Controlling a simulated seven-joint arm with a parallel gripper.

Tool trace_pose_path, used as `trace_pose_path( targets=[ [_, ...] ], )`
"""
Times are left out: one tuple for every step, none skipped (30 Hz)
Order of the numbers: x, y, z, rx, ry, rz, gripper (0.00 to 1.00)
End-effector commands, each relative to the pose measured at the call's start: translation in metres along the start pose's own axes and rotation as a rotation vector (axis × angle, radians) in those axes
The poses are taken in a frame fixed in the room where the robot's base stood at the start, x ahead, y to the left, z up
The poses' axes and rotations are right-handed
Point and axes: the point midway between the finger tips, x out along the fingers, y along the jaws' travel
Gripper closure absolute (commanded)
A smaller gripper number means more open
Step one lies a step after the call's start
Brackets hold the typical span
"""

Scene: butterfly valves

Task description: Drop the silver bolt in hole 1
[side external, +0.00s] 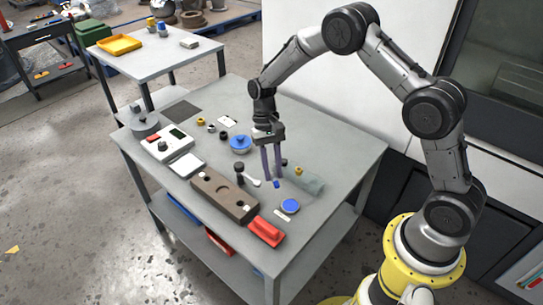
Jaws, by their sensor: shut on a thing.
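My gripper (272,180) points down over the middle of the grey table (335,160), its two long fingers close together. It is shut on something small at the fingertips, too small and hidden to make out. A small blue piece (276,184) shows right at the fingertips; I cannot tell whether it is held or lies behind them. I cannot clearly pick out the silver bolt. A long brown block (222,193) lies left of and below the gripper, with a pale round spot near each end. No hole numbers are readable.
A red block (266,231) lies at the brown block's near end. A blue disc (289,206), a grey-green piece (309,182) and a blue-topped part (240,143) surround the gripper. A white device (167,144) stands at left. The table's right part is clear.

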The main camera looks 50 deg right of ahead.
Motion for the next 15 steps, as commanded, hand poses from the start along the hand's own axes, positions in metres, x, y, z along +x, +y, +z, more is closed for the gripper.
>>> trace_pose_path(
  targets=[
    [-0.002,0.004,0.001,-0.098,0.002,0.041,1.0],
    [-0.004,0.008,0.001,-0.156,0.003,0.065,1.0],
    [-0.006,0.012,0.002,-0.227,0.003,0.094,1.0],
    [-0.008,0.014,0.003,-0.274,0.003,0.113,1.0],
    [-0.009,0.017,0.004,-0.317,0.003,0.131,1.0],
    [-0.01,0.02,0.006,-0.369,0.002,0.153,1.0],
    [-0.01,0.021,0.007,-0.401,0.001,0.166,1.0],
    [-0.011,0.023,0.008,-0.428,0.001,0.178,1.0],
    [-0.011,0.025,0.009,-0.459,0.001,0.19,1.0],
    [-0.011,0.026,0.01,-0.476,0.001,0.196,1.0],
    [-0.012,0.026,0.009,-0.489,0.002,0.201,1.0],
    [-0.013,0.026,0.007,-0.5,0.003,0.206,1.0],
    [-0.015,0.025,0.005,-0.505,0.004,0.208,1.0],
    [-0.018,0.024,0.003,-0.507,0.005,0.208,1.0],
    [-0.024,0.021,-0.001,-0.503,0.006,0.206,1.0]
  ],
)
